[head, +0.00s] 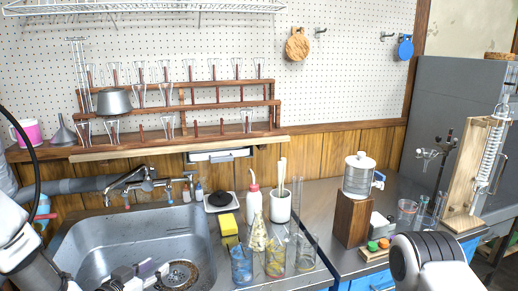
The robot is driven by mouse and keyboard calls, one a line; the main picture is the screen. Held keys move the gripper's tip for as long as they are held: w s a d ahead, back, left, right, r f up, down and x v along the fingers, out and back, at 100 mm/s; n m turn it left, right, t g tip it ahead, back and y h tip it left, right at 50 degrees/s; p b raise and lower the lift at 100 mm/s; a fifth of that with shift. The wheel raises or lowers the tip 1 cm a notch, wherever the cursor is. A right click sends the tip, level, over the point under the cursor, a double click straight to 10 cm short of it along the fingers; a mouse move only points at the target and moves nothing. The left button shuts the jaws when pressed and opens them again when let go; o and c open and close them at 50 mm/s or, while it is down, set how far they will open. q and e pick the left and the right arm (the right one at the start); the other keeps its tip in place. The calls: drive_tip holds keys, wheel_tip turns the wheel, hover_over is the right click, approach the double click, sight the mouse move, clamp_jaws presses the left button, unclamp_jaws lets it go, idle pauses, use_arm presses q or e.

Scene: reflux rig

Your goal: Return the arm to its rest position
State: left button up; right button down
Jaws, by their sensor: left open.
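My left arm comes in at the lower left. My left gripper (148,274) is low over the sink (185,222), near the drain strainer (180,274), at the bottom edge of the head view. It is open, and I see nothing held between its fingers. Part of the gripper is cut off by the picture edge. My right arm shows only as a white and black link at the lower right; its gripper is out of view.
Glass beakers (276,262) with coloured contents stand just right of the sink, near a wash bottle (254,200) and a yellow sponge (229,225). A faucet (140,182) overhangs the sink. A wooden stand with a condenser (485,160) is at the far right.

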use_arm(q)
drive_tip(key=s+f, duration=0.1)
drive_tip(key=f, duration=0.1)
drive_tip(key=s+d+f+g+p, duration=0.1)
drive_tip(key=f, duration=0.1)
drive_tip(key=s+f+g+p, duration=0.1)
drive_tip(key=f, duration=0.2)
drive_tip(key=shift+d+f, duration=0.1)
drive_tip(key=shift+d, duration=0.15)
drive_tip(key=s+f+n+g+y+p, duration=0.1)
drive_tip(key=s+f+g, duration=0.3)
drive_tip(key=s, duration=0.6)
drive_tip(key=s+a+f+n+g+y+p, duration=0.1)
drive_tip(key=s+f+g, duration=0.3)
drive_tip(key=s, duration=0.6)
drive_tip(key=s+f+n+g+y+p, duration=0.2)
drive_tip(key=s+f+g+p, duration=0.1)
drive_tip(key=s, duration=0.7)
wheel_tip(320, 180, down, 2)
drive_tip(key=shift+s+a+f+g, duration=0.2)
drive_tip(key=shift+s+a+g, duration=0.05)
drive_tip(key=shift+g, duration=0.25)
drive_tip(key=shift+y, duration=0.3)
